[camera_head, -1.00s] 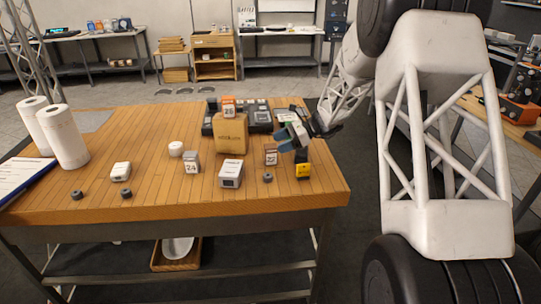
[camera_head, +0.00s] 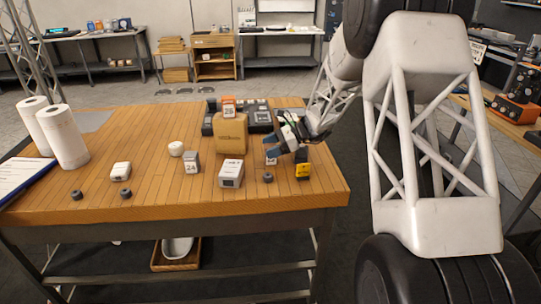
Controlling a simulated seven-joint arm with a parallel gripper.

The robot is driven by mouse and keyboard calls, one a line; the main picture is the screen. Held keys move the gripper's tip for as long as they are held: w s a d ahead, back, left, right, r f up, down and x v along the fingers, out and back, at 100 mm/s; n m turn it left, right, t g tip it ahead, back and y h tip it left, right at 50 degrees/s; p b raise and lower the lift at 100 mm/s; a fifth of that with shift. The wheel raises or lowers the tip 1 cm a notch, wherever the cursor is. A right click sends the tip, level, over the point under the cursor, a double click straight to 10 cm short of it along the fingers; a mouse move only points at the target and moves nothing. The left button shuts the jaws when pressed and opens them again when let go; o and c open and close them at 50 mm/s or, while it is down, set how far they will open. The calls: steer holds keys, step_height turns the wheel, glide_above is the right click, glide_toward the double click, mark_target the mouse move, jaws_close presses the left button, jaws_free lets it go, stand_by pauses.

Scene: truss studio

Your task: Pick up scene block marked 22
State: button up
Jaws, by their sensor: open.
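The block marked 22 (camera_head: 271,161) stands on the wooden table, right of the middle. It is mostly hidden behind my gripper now; only a pale lower part shows, and its number cannot be read. My gripper (camera_head: 272,142) is open, its fingers pointing left, just above and over the block in the picture. I cannot tell whether a finger touches the block or whether the block is between the fingers.
A yellow-and-black block (camera_head: 303,171) stands close by on the right. A small dark ring (camera_head: 267,177) and a white box (camera_head: 231,174) are in front. The block marked 24 (camera_head: 191,163) is farther left.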

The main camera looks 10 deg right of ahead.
mark_target(270, 146)
steer(key=c, duration=1)
steer(key=shift+c, duration=0.2)
steer(key=shift+r, duration=0.2)
steer(key=shift+r, duration=1.45)
steer(key=shift+s+r, duration=0.2)
steer(key=shift+s, duration=0.05)
steer(key=s+d+r, duration=0.1)
steer(key=s, duration=1.4)
steer(key=shift+s+d+r, duration=0.15)
steer(key=shift+s+d, duration=0.05)
steer(key=shift+d, duration=0.15)
